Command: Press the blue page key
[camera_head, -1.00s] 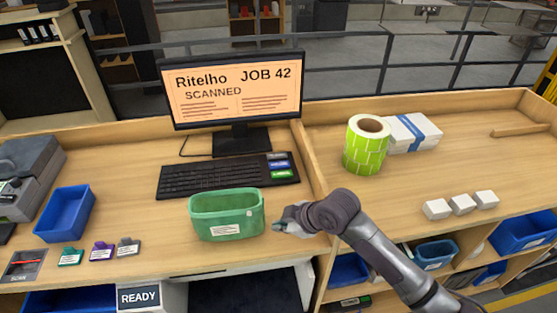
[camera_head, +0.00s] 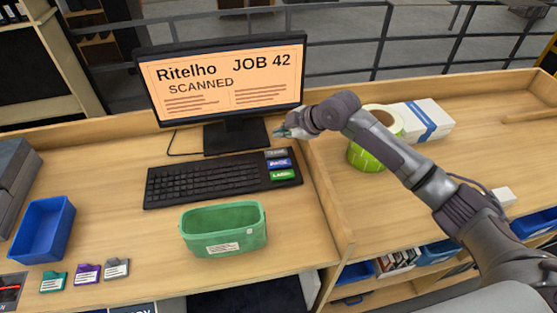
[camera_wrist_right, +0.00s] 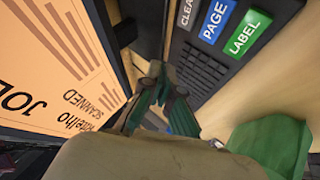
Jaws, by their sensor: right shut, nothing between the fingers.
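The blue page key (camera_head: 279,164) is on the right end of the black keyboard (camera_head: 208,184), between a grey key (camera_head: 275,154) and the green label key (camera_head: 284,175). In the right wrist view the blue key (camera_wrist_right: 216,18) reads PAGE, with the green LABEL key (camera_wrist_right: 248,34) beside it and a grey key (camera_wrist_right: 187,13), partly cut off. My right gripper (camera_head: 280,133) is shut and empty, just behind the keys near the monitor's lower right corner. Its fingers (camera_wrist_right: 158,72) also show in the wrist view, apart from the keys. My left gripper is not in view.
A monitor (camera_head: 224,78) showing JOB 42 SCANNED stands behind the keyboard. A green bin (camera_head: 222,229) is in front of it. A blue bin (camera_head: 43,229) and several small tagged pieces (camera_head: 88,273) lie left.

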